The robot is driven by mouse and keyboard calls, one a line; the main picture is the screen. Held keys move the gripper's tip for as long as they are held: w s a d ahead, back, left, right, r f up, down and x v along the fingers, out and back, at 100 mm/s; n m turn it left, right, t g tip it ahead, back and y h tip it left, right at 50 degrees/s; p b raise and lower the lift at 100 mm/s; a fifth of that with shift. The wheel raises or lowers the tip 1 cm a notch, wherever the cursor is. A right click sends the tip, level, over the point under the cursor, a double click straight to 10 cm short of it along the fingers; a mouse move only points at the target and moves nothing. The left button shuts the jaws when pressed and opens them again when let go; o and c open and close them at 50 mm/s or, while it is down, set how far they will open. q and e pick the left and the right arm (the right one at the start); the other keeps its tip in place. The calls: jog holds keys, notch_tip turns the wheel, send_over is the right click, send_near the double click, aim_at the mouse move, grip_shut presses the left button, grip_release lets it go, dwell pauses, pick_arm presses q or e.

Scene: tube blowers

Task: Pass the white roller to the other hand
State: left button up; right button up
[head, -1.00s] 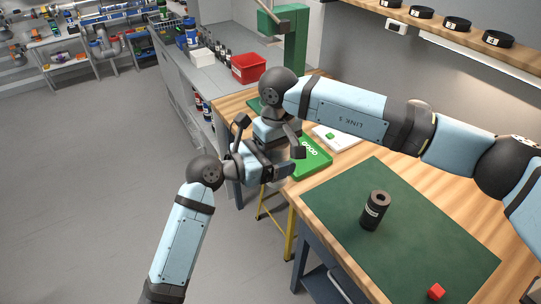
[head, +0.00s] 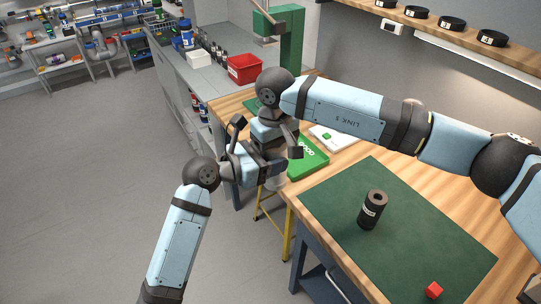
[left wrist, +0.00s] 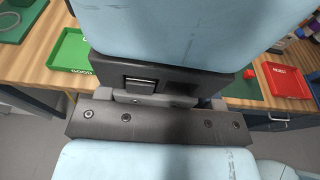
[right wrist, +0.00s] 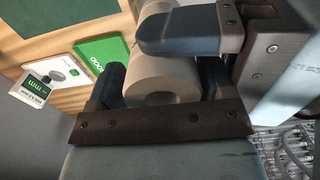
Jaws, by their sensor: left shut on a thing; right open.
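The white roller (right wrist: 160,80) shows in the right wrist view, a pale cylinder with a hole in its end. My left gripper (right wrist: 185,32) is shut on it, with a dark finger lying across it. My right gripper (right wrist: 160,92) is open, with one finger on each side of the roller; I cannot tell whether they touch it. In the head view my left gripper (head: 272,165) and my right gripper (head: 286,148) meet off the bench's left edge and mostly hide the roller. The roller cannot be made out in the left wrist view.
A green tray (head: 308,163) lies on the wooden bench close behind the grippers. A black roller (head: 372,210) stands on the green mat (head: 425,235), with a red cube (head: 433,290) near the front. A red bin (head: 244,68) stands further back. Open floor lies left.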

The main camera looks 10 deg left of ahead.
jog(key=shift+s+a+r, duration=0.1)
jog(key=shift+s+a, duration=0.15)
jog(key=shift+s, duration=0.05)
